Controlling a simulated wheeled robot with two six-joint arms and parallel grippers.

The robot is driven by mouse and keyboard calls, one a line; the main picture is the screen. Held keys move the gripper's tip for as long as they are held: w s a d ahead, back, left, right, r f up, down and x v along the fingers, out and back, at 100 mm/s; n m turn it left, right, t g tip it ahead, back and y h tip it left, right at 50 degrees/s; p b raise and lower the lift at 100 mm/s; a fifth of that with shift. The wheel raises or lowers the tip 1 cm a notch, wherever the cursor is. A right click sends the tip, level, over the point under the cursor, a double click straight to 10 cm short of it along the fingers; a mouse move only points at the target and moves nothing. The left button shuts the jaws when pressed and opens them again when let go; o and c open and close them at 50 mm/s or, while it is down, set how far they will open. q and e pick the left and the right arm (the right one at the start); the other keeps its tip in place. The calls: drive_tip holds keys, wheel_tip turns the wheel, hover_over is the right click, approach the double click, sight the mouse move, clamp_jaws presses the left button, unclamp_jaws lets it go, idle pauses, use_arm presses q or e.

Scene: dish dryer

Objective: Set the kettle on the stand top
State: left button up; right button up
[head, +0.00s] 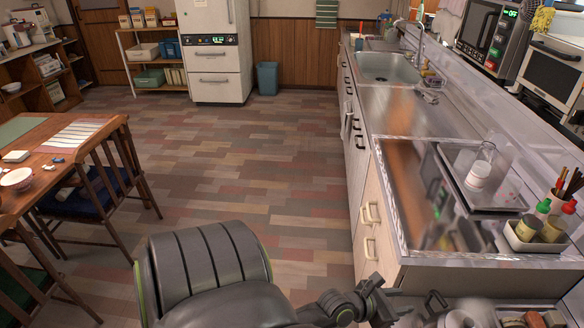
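My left gripper (378,300) is at the bottom of the head view, low in front of the counter's near end. It is small and dark, and I cannot tell whether its fingers are open or shut. Just right of it, a metal vessel with a dark handle (436,302) is partly cut off by the bottom edge; it may be the kettle, but I cannot tell. No stand top can be clearly made out. My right gripper is not in view.
A steel counter (385,105) with a sink (388,68) runs along the right. A tray (455,187) with glassware and a condiment caddy (536,243) stand at its near end. A wooden table (40,165) with chairs stands left. The floor (240,150) between is clear.

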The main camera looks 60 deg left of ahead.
use_arm(q)
wheel_tip(320, 180, up, 9)
drive_tip(key=d+n+t, duration=0.2)
drive_tip(key=n+t, duration=0.2)
drive_tip(key=n, duration=0.8)
drive_tip(key=s+a+f+n+g+y, duration=0.15)
drive_tip(key=s+f+n, duration=0.35)
drive_tip(key=f, duration=0.5)
drive_tip(key=s+a+f+n+g+y, duration=0.1)
drive_tip(key=s+a+f+n+g, duration=0.15)
drive_tip(key=f+n, duration=0.6)
drive_tip(key=s+a+f+n+g+y, duration=0.1)
drive_tip(key=s+a+f+n+g, duration=0.2)
drive_tip(key=f, duration=0.8)
drive_tip(key=s+d+f+n+g, duration=0.1)
drive_tip(key=s+f+n+g, duration=0.3)
drive_tip(key=s+f, duration=0.4)
drive_tip(key=s+d+f+n+g, duration=0.1)
drive_tip(key=s+f+n+g, duration=0.4)
drive_tip(key=s, duration=1.5)
wheel_tip(320, 180, down, 3)
drive_tip(key=shift+s+d+f+h, duration=0.15)
drive_tip(key=shift+d+h, duration=0.2)
drive_tip(key=shift+d, duration=0.05)
